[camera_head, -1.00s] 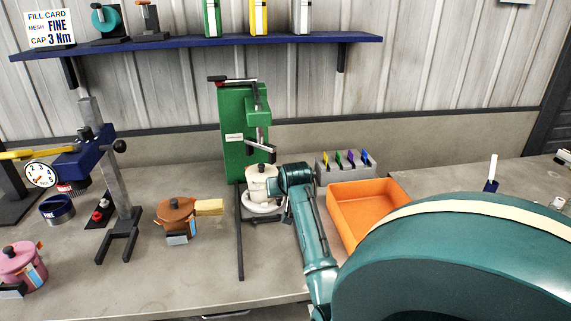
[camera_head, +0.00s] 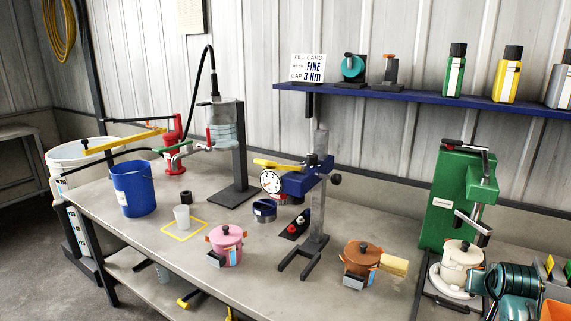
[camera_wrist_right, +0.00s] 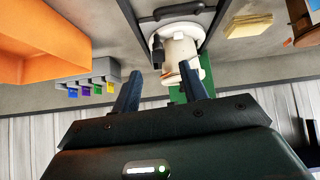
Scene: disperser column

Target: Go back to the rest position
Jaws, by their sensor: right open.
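My right gripper (camera_wrist_right: 161,69) is open in the right wrist view. Its two dark fingers stand apart with nothing gripped between them. A cream pot (camera_wrist_right: 182,50) lies just beyond the fingertips, and I cannot tell how wide the gap is. In the head view the same cream pot (camera_head: 461,262) sits upright on a white base at the green press (camera_head: 446,205). My teal right arm reaches in from the lower right, close beside the pot. My left gripper is not in view.
An orange tray (camera_wrist_right: 45,42) and a grey rack (camera_wrist_right: 88,86) with coloured tabs are near my right gripper. An orange-brown pot (camera_head: 361,260), a pink pot (camera_head: 226,246), a blue-headed stand (camera_head: 318,215) and a blue bucket (camera_head: 133,188) stand along the bench. A blue shelf (camera_head: 420,96) runs above.

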